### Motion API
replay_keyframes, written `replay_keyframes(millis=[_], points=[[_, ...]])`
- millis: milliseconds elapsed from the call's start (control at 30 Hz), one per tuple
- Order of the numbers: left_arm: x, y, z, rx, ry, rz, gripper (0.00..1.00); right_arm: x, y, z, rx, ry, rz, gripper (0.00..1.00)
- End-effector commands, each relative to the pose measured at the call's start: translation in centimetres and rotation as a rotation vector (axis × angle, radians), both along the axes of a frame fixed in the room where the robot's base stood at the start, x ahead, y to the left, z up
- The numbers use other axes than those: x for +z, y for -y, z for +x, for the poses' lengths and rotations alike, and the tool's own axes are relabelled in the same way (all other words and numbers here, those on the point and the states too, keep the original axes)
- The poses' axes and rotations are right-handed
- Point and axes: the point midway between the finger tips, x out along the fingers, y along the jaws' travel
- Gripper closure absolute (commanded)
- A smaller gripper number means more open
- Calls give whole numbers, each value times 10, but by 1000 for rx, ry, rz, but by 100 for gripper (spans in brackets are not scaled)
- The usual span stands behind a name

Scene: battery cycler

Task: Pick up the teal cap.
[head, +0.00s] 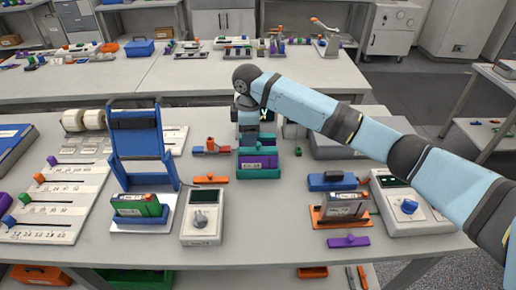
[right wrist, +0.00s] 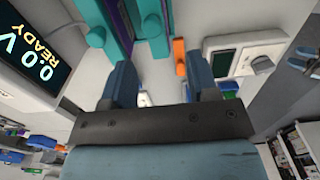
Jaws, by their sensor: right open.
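A teal piece (head: 268,139), which looks like the teal cap, shows behind my right gripper above a purple block (head: 258,160). The block sits in a teal holder (head: 258,173); where cap and holder part is hard to tell. My right gripper (head: 248,139) points down at this group and partly hides it; I cannot tell whether it touches. In the right wrist view its two fingers (right wrist: 161,85) are apart with nothing clearly held, and a long teal part (right wrist: 116,28) beside purple shows beyond them. My left gripper is not in view.
A blue stand (head: 145,145) with a green block and a meter (head: 202,217) are at left. A blue cap (head: 333,181), an orange holder (head: 322,221) and a purple cap (head: 348,241) are at right.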

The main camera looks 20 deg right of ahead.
Motion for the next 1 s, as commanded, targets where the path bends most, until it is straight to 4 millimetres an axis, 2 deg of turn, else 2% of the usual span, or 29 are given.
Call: replay_keyframes(millis=[167,400,533,733,967,1000], points=[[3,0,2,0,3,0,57,-13,0,1,0,-2,0,46],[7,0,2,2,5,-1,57,-48,-1,4,0,-1,0,46],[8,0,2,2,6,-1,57,-55,-1,4,1,0,1,46],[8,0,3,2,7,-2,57,-55,-1,4,1,0,1,46],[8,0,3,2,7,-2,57,-55,-1,4,1,0,1,98],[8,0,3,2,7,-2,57,-55,-1,4,1,0,1,98]])
